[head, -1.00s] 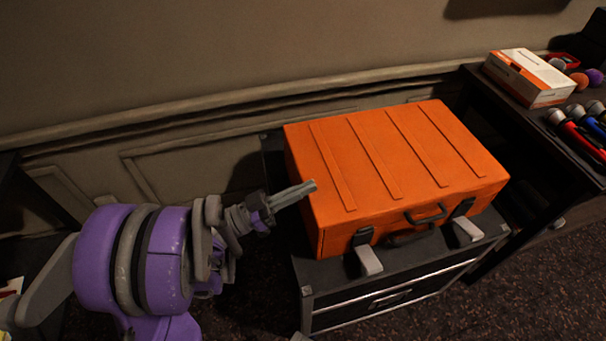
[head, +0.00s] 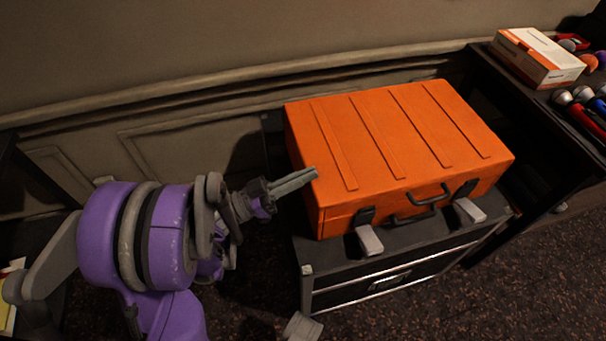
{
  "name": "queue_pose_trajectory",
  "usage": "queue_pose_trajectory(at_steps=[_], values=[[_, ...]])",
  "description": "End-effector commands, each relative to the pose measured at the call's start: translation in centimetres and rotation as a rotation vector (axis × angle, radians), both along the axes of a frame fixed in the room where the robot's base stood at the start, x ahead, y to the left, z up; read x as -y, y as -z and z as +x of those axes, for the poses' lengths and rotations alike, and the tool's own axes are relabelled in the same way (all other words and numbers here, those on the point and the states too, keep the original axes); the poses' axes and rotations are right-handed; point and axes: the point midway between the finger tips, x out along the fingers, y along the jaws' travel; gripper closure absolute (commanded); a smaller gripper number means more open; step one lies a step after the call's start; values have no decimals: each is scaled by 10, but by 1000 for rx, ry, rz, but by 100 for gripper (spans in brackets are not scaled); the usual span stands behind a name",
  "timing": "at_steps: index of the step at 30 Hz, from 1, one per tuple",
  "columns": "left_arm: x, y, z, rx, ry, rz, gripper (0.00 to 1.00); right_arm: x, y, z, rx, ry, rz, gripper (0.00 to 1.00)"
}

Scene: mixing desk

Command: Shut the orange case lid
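The orange case (head: 400,150) sits on a black drawer cabinet. Its ribbed lid (head: 375,135) lies down on the base, with no clear gap at the front seam. Two grey latch tabs (head: 369,241) (head: 469,210) stick out from the front, and a dark handle (head: 428,196) is between them. My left gripper (head: 314,173) is at the case's left side, its fingers together and pointing at the lid's left edge. Nothing shows between the fingers. I cannot tell whether the tips touch the case.
The black cabinet (head: 385,283) under the case has a silver-edged drawer. A dark desk at the right holds a white and orange box (head: 537,57) and several microphones (head: 563,97). A panelled wall stands behind; dark carpet is open in front.

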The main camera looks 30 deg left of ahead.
Motion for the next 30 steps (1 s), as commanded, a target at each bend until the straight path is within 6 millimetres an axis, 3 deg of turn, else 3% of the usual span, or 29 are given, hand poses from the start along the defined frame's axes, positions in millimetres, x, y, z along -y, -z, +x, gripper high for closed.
queue_pose_trajectory(at_steps=[6, 9, 18, 30], values=[[-3, -48, 4, 15, 6, -10, 100, 0, -42, -5, 13, 0, 0, 50], [-22, -30, -13, 14, -3, -7, 100, 0, -31, -4, 9, 0, 0, 50], [-58, -10, -54, 14, 1, -10, 100, 0, -27, -4, 8, 0, 0, 50], [-67, -6, -65, 14, 5, -11, 100, 0, -26, -4, 7, 0, 0, 50]])
